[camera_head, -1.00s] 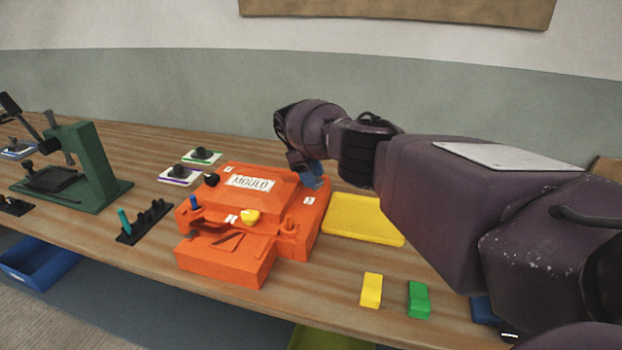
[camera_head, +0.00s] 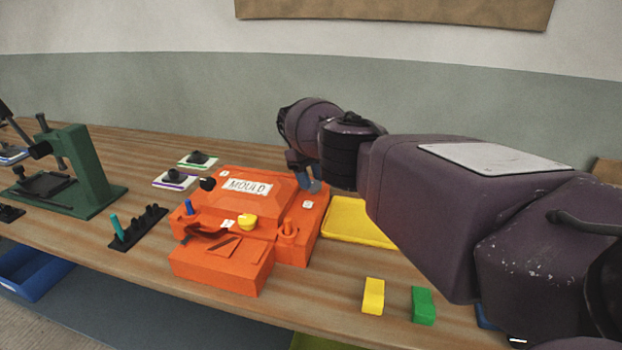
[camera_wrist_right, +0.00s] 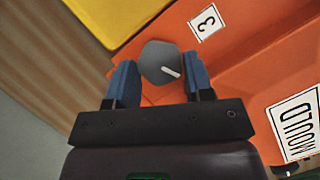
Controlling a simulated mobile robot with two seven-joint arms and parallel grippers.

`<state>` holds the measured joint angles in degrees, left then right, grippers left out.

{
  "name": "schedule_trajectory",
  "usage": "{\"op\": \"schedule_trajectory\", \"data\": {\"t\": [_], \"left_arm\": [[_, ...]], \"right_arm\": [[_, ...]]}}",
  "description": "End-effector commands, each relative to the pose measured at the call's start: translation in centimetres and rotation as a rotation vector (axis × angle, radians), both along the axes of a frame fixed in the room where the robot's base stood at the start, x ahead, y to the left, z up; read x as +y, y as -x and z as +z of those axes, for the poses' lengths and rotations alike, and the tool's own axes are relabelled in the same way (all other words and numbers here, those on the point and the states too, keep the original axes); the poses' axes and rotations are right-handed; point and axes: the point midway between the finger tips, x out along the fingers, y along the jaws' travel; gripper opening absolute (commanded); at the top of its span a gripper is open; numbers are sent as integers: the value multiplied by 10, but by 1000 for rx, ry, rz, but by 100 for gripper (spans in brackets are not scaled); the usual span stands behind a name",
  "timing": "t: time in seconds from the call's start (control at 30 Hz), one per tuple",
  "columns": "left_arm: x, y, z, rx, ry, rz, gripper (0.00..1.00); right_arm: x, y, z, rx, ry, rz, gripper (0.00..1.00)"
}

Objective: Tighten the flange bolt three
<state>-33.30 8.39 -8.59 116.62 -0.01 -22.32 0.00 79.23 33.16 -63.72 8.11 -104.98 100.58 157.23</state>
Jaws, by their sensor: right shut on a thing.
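The orange mould (camera_head: 222,262) stands on the bench, with a white MOULD label on its lid. Flange bolt three (camera_wrist_right: 162,62) is a grey rounded head with a white mark, beside a label reading 3 (camera_wrist_right: 207,22) in the right wrist view. My right gripper (camera_wrist_right: 160,80) is shut on this bolt, with a blue finger on each side of its head. In the head view my right gripper (camera_head: 309,184) is at the mould's back right corner, where the arm and fingers hide most of the bolt. My left gripper is not in view.
A yellow tray (camera_head: 352,222) lies right beside the mould. A yellow block (camera_head: 373,296) and a green block (camera_head: 423,305) lie near the front edge. A green press (camera_head: 88,170) and a black rack (camera_head: 138,230) stand left. A blue bin (camera_head: 35,272) is below the bench.

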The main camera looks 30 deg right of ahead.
Motion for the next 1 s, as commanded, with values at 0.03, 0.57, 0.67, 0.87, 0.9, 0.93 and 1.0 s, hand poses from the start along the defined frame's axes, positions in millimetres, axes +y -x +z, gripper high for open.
{"op": "schedule_trajectory", "data": {"t": [0.03, 0.57, 0.67, 0.87, 0.9, 0.93, 1.0], "left_arm": [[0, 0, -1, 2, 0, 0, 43], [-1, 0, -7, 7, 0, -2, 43], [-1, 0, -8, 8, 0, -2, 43], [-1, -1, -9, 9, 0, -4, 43], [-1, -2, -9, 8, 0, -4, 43], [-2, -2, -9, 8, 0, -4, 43], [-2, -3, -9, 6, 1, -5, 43]], "right_arm": [[0, 0, -1, 1, -1, -8, 24], [-1, -1, -2, 2, -2, -160, 24], [-2, 0, -2, 3, 0, -196, 24], [-2, -1, -1, 3, 0, -264, 24], [-2, -1, -1, 3, 0, -276, 24], [-2, 0, -1, 3, 0, -284, 24], [-2, -1, -1, 3, 0, -298, 24]]}}
